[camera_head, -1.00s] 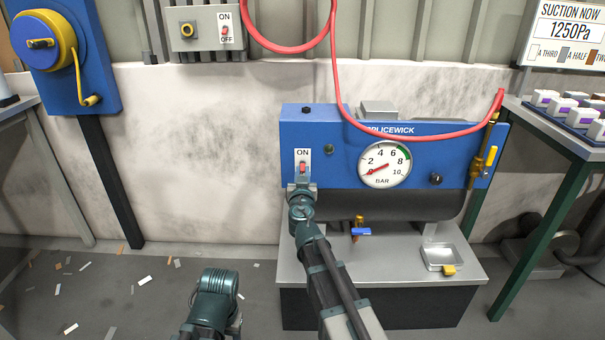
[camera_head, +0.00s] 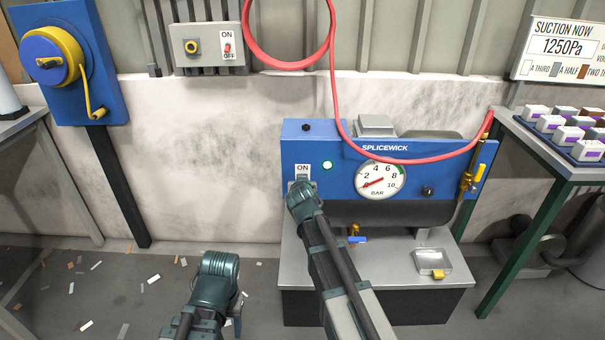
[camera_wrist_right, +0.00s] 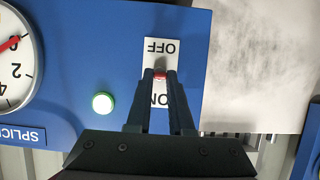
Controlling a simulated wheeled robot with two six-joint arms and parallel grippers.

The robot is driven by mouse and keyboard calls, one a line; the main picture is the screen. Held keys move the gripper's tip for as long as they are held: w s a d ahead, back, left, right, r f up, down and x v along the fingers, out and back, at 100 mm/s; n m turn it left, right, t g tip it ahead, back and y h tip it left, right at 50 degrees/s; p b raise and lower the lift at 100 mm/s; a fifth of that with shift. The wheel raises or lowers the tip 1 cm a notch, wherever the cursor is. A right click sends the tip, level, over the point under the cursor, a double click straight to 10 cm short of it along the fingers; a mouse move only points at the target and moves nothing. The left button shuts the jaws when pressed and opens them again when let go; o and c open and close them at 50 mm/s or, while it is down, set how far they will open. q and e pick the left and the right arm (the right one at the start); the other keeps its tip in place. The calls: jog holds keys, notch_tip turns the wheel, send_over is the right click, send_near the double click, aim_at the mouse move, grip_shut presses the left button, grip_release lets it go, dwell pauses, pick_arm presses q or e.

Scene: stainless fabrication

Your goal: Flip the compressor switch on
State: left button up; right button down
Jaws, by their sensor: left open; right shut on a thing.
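The blue compressor (camera_head: 345,150) stands on a grey bench, with its switch plate (camera_head: 302,168) marked ON at the front left. In the right wrist view the plate (camera_wrist_right: 152,47) appears upside down. My right gripper (camera_wrist_right: 160,74) is shut on the red-tipped switch lever (camera_wrist_right: 160,76), whose tip lies toward the ON side. In the head view my right wrist hides the lever. A lamp (camera_head: 327,165) beside the plate glows green, also in the wrist view (camera_wrist_right: 103,103). The gauge (camera_head: 380,181) needle points near 0. My left gripper (camera_head: 237,323) is open, mostly hidden behind its wrist, low and away from the compressor.
A wall box (camera_head: 208,47) carries another ON/OFF switch. A red hose (camera_head: 420,161) loops across the compressor. A blue-handled valve (camera_head: 357,239) and a small tray (camera_head: 433,262) are below it. A table (camera_head: 555,153) stands right; a yellow-cranked reel (camera_head: 57,62) hangs left.

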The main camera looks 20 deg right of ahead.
pick_arm(q)
notch_tip(320, 180, up, 8)
jog(key=p, duration=0.6)
pick_arm(e)
jog(key=shift+w+d+r+g+y, duration=0.15)
jog(key=shift+r+g, duration=0.15)
jog(key=shift+g, duration=0.3)
jog(key=shift+w+a+r+g+y, duration=0.1)
jog(key=shift+r+g+y, duration=0.15)
jog(key=shift+g, duration=0.35)
jog(key=shift+w+d+r+g+y, duration=0.15)
jog(key=shift+r+g, duration=0.15)
jog(key=shift+g, duration=0.3)
pick_arm(q)
jog(key=shift+f, duration=0.1)
pick_arm(e)
jog(key=shift+a, duration=0.1)
jog(key=c, duration=0.8)
grip_release()
pick_arm(q)
notch_tip(320, 180, up, 10)
jog(key=p, duration=1)
jog(key=shift+f, duration=0.15)
pick_arm(e)
jog(key=v, duration=1.3)
jog(key=shift+s+r, duration=0.2)
jog(key=shift+r, duration=0.05)
